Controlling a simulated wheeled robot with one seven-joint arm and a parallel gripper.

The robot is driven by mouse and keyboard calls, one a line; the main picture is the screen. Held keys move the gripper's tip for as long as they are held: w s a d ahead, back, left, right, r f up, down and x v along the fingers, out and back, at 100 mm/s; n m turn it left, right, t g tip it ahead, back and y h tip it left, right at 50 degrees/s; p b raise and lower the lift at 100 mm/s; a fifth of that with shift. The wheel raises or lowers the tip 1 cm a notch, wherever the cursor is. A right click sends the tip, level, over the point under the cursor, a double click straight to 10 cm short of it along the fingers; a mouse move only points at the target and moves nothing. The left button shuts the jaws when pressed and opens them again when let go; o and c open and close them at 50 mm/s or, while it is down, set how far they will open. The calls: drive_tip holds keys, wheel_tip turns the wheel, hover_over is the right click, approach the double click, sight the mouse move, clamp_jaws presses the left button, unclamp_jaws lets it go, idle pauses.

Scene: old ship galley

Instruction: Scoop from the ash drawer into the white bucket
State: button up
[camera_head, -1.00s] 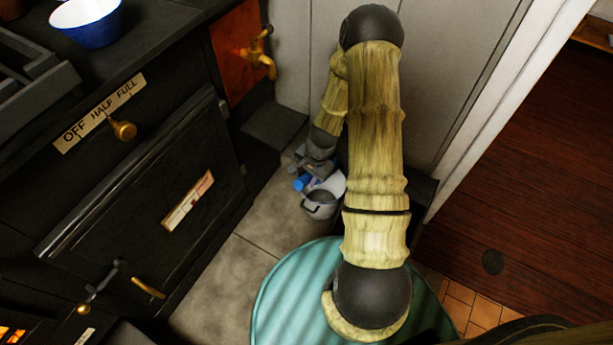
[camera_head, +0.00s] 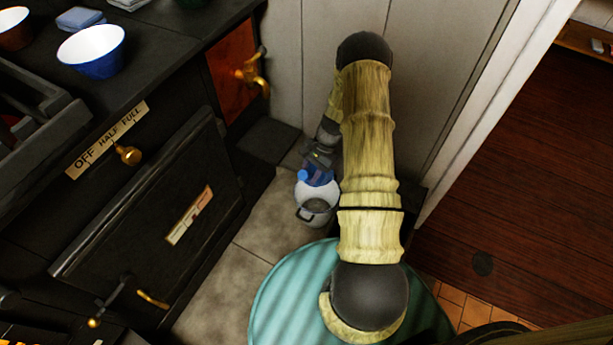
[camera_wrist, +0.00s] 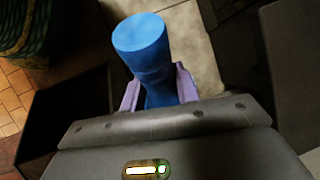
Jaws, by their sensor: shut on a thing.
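My gripper (camera_head: 318,160) is low on the floor side, beyond my arm in the head view. It is shut on a blue cylindrical handle (camera_wrist: 145,65), which stands out between the pale purple fingers in the wrist view. The handle's blue end (camera_head: 304,175) also shows in the head view; the rest of the tool is hidden, so I cannot tell whether it carries ash. The white bucket (camera_head: 317,190), with a thin dark handle, stands on the floor just below my gripper in the picture. Its inside looks greyish. I cannot make out the ash drawer for certain.
The black stove (camera_head: 150,220) fills the left, with brass knobs and a brass tap (camera_head: 254,72) projecting. A blue-and-white bowl (camera_head: 92,55) stands on its top. A pale wall is behind. A teal striped round surface (camera_head: 300,300) is in front. Grey floor (camera_head: 245,245) lies clear between.

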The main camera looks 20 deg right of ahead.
drive_tip(key=shift+w+d+r+g+y+b, duration=0.25)
drive_tip(key=shift+w+d+r+g+y, duration=0.15)
drive_tip(key=shift+w+d+y, duration=0.2)
drive_tip(key=shift+w+d+r+g+y+b, duration=0.2)
drive_tip(key=shift+w+d+r+g+y, duration=0.1)
drive_tip(key=shift+w+d+g+y, duration=0.25)
drive_tip(key=shift+w+d+r, duration=0.1)
drive_tip(key=shift+d+r, duration=0.2)
drive_tip(key=shift+d, duration=0.05)
drive_tip(key=shift+r, duration=0.2)
wheel_tip(320, 180, up, 4)
drive_tip(key=p, duration=0.2)
drive_tip(key=shift+d+r+p, duration=0.1)
drive_tip(key=shift+r+p, duration=0.05)
drive_tip(key=shift+p, duration=0.25)
wheel_tip(320, 180, up, 2)
drive_tip(key=shift+r+p, duration=0.1)
drive_tip(key=shift+p, duration=0.6)
